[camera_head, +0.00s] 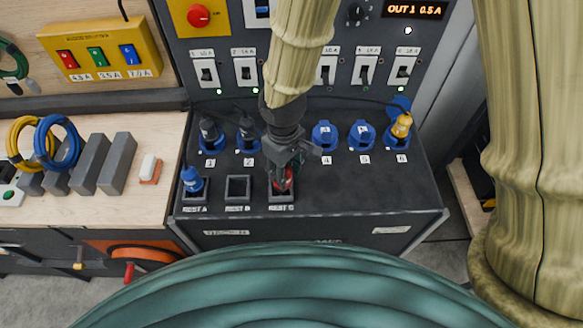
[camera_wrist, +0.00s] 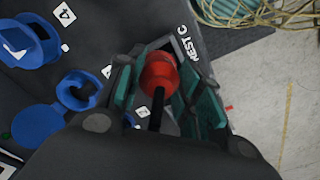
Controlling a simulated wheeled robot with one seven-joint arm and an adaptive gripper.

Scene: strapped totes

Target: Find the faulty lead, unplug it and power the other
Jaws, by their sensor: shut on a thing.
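My gripper (camera_head: 284,178) is shut on a red plug (camera_head: 289,180) at the square holder REST C (camera_head: 281,197). In the wrist view the red plug (camera_wrist: 158,74) sits between the fingers, at the holder's opening; how deep it sits is unclear. A blue plug (camera_head: 192,180) stands in REST A (camera_head: 195,198). REST B (camera_head: 238,189) is empty. Dark plugs stand at sockets 1 (camera_head: 209,133) and 2 (camera_head: 247,135), and a yellow plug (camera_head: 402,125) at socket 6. Sockets 4 (camera_head: 325,135) and 5 (camera_head: 362,135) show blue covers. My arm hides socket 3. The display (camera_head: 414,10) reads OUT 1 0.5 A.
A row of breakers (camera_head: 245,72) with several green lamps stands behind the sockets. A yellow box (camera_head: 100,52) with red, green and blue switches hangs at left. The wooden bench (camera_head: 120,205) holds yellow and blue cable coils and grey blocks. The console's front right is clear.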

